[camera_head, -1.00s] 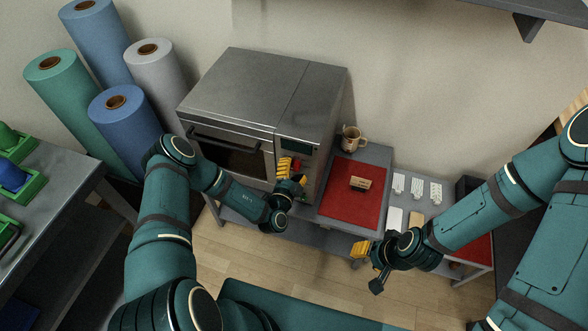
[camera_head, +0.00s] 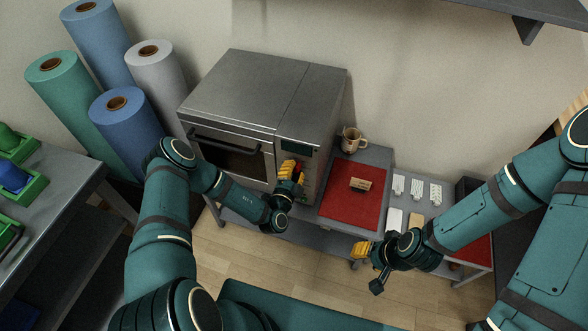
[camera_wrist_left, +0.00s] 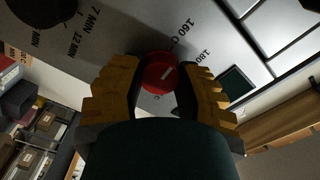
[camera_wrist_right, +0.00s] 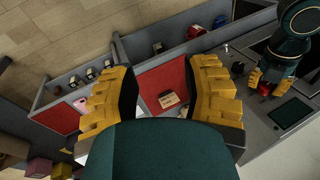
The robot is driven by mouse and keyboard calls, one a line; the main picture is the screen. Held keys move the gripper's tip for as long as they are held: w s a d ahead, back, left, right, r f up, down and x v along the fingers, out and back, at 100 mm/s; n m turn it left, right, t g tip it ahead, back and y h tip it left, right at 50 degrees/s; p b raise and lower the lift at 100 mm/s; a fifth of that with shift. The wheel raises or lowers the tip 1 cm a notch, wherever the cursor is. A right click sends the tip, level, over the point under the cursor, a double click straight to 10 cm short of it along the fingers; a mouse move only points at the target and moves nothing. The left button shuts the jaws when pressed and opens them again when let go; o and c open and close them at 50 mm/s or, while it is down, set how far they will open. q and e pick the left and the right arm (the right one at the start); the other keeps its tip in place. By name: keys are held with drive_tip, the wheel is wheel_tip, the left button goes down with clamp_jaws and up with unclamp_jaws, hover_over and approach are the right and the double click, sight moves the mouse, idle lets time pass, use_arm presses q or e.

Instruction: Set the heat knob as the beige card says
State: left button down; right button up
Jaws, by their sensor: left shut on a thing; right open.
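The red heat knob (camera_wrist_left: 159,73) is on the oven's front panel in the left wrist view. It has a pale mark, and "160 C" and "180" are printed beside it. My left gripper (camera_head: 291,172) is shut on the knob, one finger on each side. The knob also shows at my left gripper in the right wrist view (camera_wrist_right: 265,88). The beige card (camera_head: 361,184) stands on the red mat (camera_head: 345,211); its writing is too small to read. It also shows in the right wrist view (camera_wrist_right: 168,99). My right gripper (camera_head: 361,249) is open and empty, in front of the table.
The grey oven (camera_head: 245,90) stands left of the mat. A dark knob (camera_wrist_left: 42,8) with "7 MIN" and "12 MIN" labels is on the same panel. A mug (camera_head: 351,140) stands behind the mat. White pieces (camera_head: 415,188) lie to the right.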

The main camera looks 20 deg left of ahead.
use_arm(q)
drive_tip(key=m+p, duration=0.8)
drive_tip(key=m, duration=0.8)
drive_tip(key=shift+r+m+p, duration=0.1)
drive_tip(key=shift+m+p, duration=0.2)
drive_tip(key=shift+m, duration=0.1)
drive_tip(key=m+p, duration=0.3)
drive_tip(key=m, duration=0.3)
drive_tip(key=m+p, duration=0.1)
drive_tip(key=m, duration=0.2)
drive_tip(key=shift+m, duration=0.3)
drive_tip(key=shift+m+p, duration=0.6)
drive_tip(key=shift+m, duration=0.5)
use_arm(e)
wheel_tip(320, 180, up, 15)
drive_tip(key=w, duration=0.1)
drive_tip(key=shift+w+d+t, duration=0.3)
drive_tip(key=shift+w+d, duration=0.05)
drive_tip(key=shift+w, duration=0.05)
use_arm(q)
drive_tip(key=c, duration=0.6)
unclamp_jaws()
